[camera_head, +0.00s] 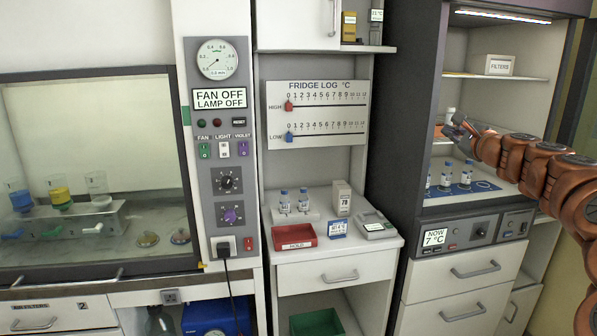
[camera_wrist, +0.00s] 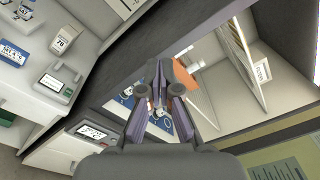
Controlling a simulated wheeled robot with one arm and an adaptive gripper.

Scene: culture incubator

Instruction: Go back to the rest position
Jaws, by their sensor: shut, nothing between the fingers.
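My gripper (camera_head: 459,126) is in front of the open incubator cabinet (camera_head: 428,150) on the right, at the end of my orange arm, which reaches in from the right edge. In the wrist view my gripper (camera_wrist: 159,68) shows its fingers brought together with nothing between them. Behind and below it, small capped vials (camera_head: 445,180) stand on a blue mat (camera_head: 480,187) on the cabinet's lower shelf. My arm hides part of that shelf. A white-capped item (camera_head: 450,114) shows just behind the fingertips; I cannot tell whether it touches them.
A box marked FILTERS (camera_head: 499,65) sits on the upper shelf. A fume hood (camera_head: 90,88) stands at left. The space before the middle counter looks free.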

